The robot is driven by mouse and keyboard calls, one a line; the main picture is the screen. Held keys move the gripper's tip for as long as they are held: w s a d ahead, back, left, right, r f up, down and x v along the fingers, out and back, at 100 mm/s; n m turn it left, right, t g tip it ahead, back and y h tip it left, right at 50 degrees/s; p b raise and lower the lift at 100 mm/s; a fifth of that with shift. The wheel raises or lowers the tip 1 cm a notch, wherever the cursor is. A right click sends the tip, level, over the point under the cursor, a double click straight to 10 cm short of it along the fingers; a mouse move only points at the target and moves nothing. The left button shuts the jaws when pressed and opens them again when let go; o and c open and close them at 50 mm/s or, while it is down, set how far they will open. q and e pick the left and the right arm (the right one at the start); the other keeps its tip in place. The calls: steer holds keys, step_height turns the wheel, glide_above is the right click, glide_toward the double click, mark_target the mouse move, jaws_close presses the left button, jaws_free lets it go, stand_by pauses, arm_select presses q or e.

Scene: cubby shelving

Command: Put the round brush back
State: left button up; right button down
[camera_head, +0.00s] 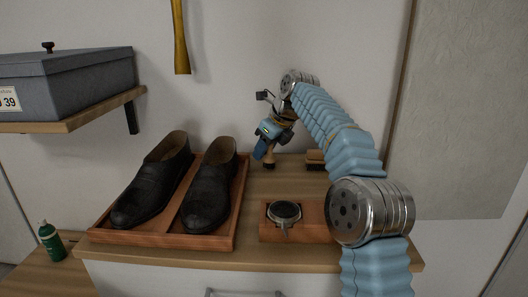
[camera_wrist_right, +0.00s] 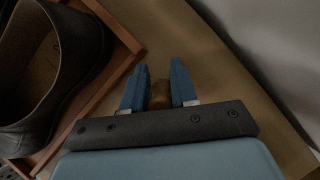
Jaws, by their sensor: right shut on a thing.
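My right gripper (camera_head: 265,149) is at the back of the wooden cabinet top, pointing down. It is shut on the round brush (camera_head: 269,160), a small brown wooden piece that shows below the blue fingers, at or just above the top. In the right wrist view the brush (camera_wrist_right: 160,96) is a dark, blurred brown shape between the two blue fingers (camera_wrist_right: 158,88). The gripper hides much of the brush. I cannot tell whether the brush touches the surface. My left gripper is not in view.
Black shoes (camera_head: 208,199) stand in a reddish wooden tray (camera_head: 165,239) to the left. A round tin (camera_head: 285,212) sits on a wooden block (camera_head: 312,232) in front. Another brush (camera_head: 315,160) lies at the back right. A grey box (camera_head: 70,85) rests on a shelf (camera_head: 82,117).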

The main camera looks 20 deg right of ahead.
mark_target(275, 158)
steer(key=shift+f, duration=0.4)
steer(key=c, duration=0.9)
jaws_free()
steer(key=v, duration=0.7)
steer(key=shift+s+r, duration=0.1)
steer(key=shift+r, duration=0.15)
